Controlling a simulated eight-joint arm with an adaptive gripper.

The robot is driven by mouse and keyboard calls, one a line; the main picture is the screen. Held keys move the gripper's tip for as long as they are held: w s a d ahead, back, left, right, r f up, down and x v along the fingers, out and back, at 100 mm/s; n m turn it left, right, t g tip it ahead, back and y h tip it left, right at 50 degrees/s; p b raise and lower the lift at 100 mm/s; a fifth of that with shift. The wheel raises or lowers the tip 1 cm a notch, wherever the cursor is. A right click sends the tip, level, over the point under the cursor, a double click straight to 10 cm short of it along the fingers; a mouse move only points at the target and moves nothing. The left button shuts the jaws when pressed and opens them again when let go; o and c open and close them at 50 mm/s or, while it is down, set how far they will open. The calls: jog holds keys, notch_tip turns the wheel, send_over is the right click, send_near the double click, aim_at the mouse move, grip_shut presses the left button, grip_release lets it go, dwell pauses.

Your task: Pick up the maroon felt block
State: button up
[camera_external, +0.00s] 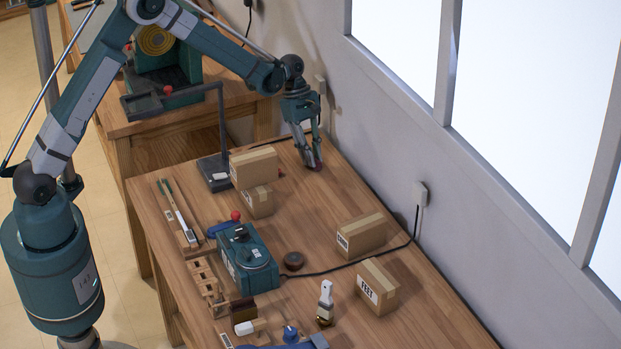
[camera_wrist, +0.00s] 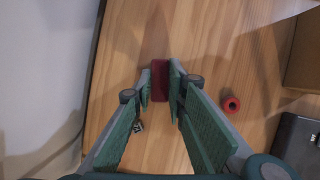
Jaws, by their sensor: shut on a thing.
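The maroon felt block (camera_wrist: 160,81) is a small dark red piece between my fingertips in the wrist view. My gripper (camera_wrist: 160,85) is shut on it, with one finger on each side. In the external view my gripper (camera_external: 313,160) points down at the far end of the wooden workbench (camera_external: 330,205), near the wall. A bit of the block (camera_external: 317,166) shows there at the fingertips. I cannot tell whether the block touches the bench or is slightly above it.
Cardboard boxes (camera_external: 254,168) and a dark stand (camera_external: 215,172) are close by. A teal machine (camera_external: 248,260) and more boxes (camera_external: 361,235) stand nearer the camera. The wall borders the right.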

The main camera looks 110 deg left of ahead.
jog(key=shift+r, duration=0.15)
notch_tip(320, 180, up, 10)
jog(key=p, duration=0.1)
dwell(0.5)
